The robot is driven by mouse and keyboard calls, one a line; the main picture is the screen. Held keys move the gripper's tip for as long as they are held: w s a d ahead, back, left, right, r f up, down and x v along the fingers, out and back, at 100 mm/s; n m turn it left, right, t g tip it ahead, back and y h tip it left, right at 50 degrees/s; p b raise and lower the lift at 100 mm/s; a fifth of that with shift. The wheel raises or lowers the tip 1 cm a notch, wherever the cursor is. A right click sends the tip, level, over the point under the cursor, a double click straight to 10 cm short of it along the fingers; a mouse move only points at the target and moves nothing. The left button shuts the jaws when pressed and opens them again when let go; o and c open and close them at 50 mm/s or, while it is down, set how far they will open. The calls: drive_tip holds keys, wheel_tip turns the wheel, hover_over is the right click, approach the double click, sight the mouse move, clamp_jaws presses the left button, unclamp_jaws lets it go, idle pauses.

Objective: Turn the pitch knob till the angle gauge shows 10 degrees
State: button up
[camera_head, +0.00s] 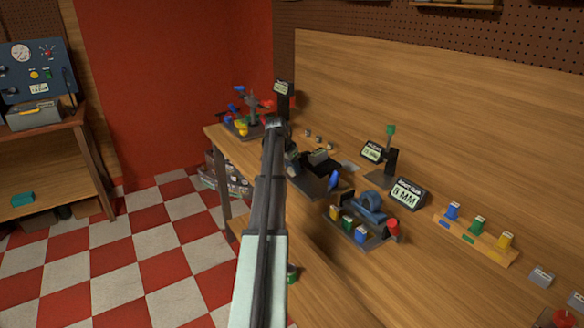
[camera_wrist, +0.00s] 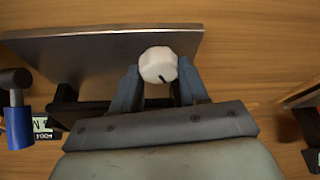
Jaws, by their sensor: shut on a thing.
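In the wrist view, the white round pitch knob (camera_wrist: 158,62) with a dark mark on its lower edge sits between the two blue-grey fingers of my gripper (camera_wrist: 160,78). The fingers are shut on its sides. A flat grey metal plate (camera_wrist: 100,52) lies beside and behind the knob. In the head view, my arm reaches to the far left part of the bench and hides the knob. A small display on a dark post (camera_head: 283,88) stands just beyond the arm's tip. It may be the angle gauge, but its reading is too small to make out.
On the bench (camera_head: 222,136), a device with blue, red and yellow parts (camera_head: 245,115) stands left of my arm. To the right are a display with a green-topped post (camera_head: 390,131), a blue clamp device (camera_head: 370,205) reading in MM, and a wooden block with coloured pieces (camera_head: 475,236).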

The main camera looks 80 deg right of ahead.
drive_tip(key=o, duration=0.8)
drive_tip(key=v, duration=1.4)
drive_tip(key=shift+s, duration=0.1)
